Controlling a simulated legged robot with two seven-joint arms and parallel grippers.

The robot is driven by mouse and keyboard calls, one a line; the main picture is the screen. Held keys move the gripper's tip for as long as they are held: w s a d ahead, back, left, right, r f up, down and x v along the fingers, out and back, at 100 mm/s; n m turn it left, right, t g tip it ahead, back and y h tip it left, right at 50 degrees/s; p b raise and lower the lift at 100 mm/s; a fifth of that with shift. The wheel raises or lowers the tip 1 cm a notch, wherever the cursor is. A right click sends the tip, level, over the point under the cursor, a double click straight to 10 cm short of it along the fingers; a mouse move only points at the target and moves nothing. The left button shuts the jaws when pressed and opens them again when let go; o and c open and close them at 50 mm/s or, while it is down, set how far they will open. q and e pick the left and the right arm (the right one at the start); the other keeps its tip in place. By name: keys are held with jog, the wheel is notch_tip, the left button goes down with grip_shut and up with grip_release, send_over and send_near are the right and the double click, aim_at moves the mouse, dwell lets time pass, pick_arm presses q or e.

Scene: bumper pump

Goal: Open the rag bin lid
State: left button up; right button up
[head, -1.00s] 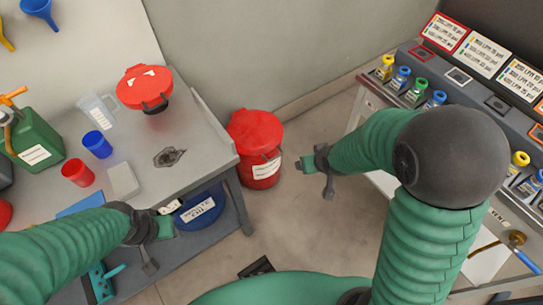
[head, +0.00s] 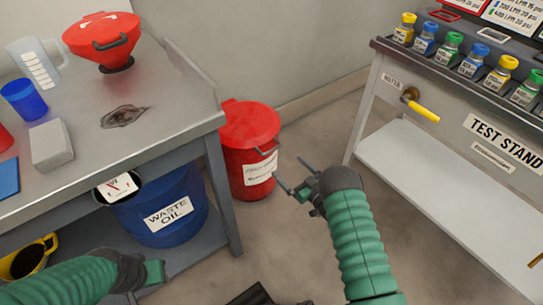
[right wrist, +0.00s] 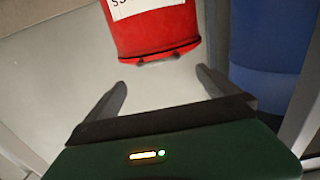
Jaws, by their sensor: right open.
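The rag bin (head: 243,180) is a red can with a white label, standing on the floor by the workbench's right end. Its red lid (head: 250,122) looks down on it, with a dark handle at the front right. My right gripper (head: 293,173) is open and empty, just right of the bin and apart from it. In the right wrist view the red bin (right wrist: 160,32) shows only in part beyond the spread fingers (right wrist: 160,88), with nothing between them. My left gripper (head: 153,273) is low at the left, away from the bin; its fingers are unclear.
The grey workbench (head: 180,128) holds a red funnel-like vessel (head: 103,40), a blue cup (head: 23,100) and a grey block (head: 50,146). A blue waste oil drum (head: 165,205) stands beneath it. The test stand (head: 455,110) is at the right.

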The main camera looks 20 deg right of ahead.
aim_at(272, 150)
jog(key=b+x, duration=0.1)
jog(key=x, duration=0.2)
jog(key=b+x, duration=0.2)
jog(key=x, duration=0.2)
jog(key=b+x, duration=0.2)
jog(key=x, duration=0.2)
jog(key=shift+w+d+f, duration=0.15)
jog(key=shift+d+f, duration=0.05)
jog(key=shift+f, duration=0.15)
jog(key=shift+w+a+r, duration=0.1)
jog(key=shift+w, duration=0.1)
